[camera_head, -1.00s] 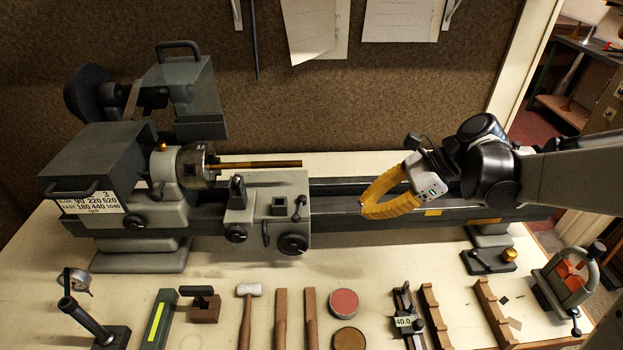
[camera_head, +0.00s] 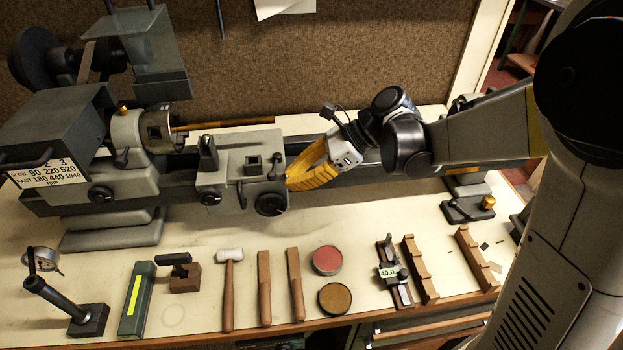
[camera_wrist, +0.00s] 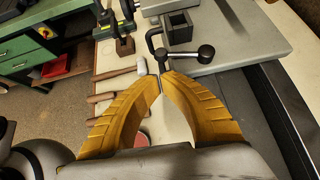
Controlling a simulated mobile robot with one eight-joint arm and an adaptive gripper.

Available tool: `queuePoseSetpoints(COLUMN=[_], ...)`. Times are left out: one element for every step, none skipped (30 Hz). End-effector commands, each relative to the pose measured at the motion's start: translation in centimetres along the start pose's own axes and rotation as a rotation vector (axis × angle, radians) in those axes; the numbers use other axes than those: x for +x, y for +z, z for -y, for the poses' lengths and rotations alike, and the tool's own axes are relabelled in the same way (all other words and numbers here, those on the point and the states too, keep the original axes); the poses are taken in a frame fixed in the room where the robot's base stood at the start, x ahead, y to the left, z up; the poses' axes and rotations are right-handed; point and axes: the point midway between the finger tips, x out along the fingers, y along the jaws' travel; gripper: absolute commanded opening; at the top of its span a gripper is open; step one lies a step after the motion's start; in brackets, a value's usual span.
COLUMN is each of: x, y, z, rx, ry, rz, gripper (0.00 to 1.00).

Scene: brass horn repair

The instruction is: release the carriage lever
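The lathe carriage (camera_head: 240,150) is a grey block on the bed. The carriage lever (camera_head: 276,166), short and dark with a ball knob, stands at its right end. My gripper (camera_head: 289,183) has yellow fingers and is at the carriage's right edge, close to the lever. In the wrist view my gripper (camera_wrist: 162,82) has its tips together with nothing visibly held; I cannot tell whether they touch the lever.
The round black handwheel (camera_head: 271,204) sits just below my fingertips. The chuck (camera_head: 158,130) holds a brass rod (camera_head: 220,122) above the carriage. Along the bench front lie a mallet (camera_head: 228,285), wooden bars, round tins (camera_head: 327,260) and a gauge (camera_head: 392,272).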

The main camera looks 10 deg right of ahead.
Motion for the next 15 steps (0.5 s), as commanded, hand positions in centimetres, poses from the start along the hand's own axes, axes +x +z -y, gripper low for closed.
queuePoseSetpoints(x=[0.28, 0.37, 0.46, 0.51, 0.54, 0.55, 0.55, 0.55, 0.53, 0.53, 0.52, 0.52, 0.52, 0.53, 0.65], y=[0.24, 0.37, 0.52, 0.6, 0.66, 0.71, 0.73, 0.74, 0.74, 0.73, 0.73, 0.73, 0.73, 0.75, 0.9], z=[-0.04, -0.04, -0.03, -0.02, -0.02, -0.01, -0.01, 0.0, 0.0, 0.0, 0.0, 0.0, 0.0, -0.01, -0.06], rx=[-0.001, 0.0, 0.0, 0.0, 0.0, 0.001, 0.001, 0.001, 0.001, 0.001, 0.001, 0.001, 0.001, 0.002, 0.007], ry=[0.001, 0.0, 0.0, 0.0, -0.001, -0.001, -0.001, -0.001, -0.001, -0.001, -0.001, -0.001, -0.001, -0.002, -0.01], rz=[0.0, 0.0, 0.0, 0.0, 0.0, 0.0, 0.0, 0.0, 0.0, 0.0, 0.0, 0.0, 0.0, 0.0, -0.001], gripper=[0.0, 0.0, 0.0, 0.0, 0.0, 0.0, 0.0, 0.0, 0.0, 0.0, 0.0, 0.0, 0.0, 0.0, 0.0])
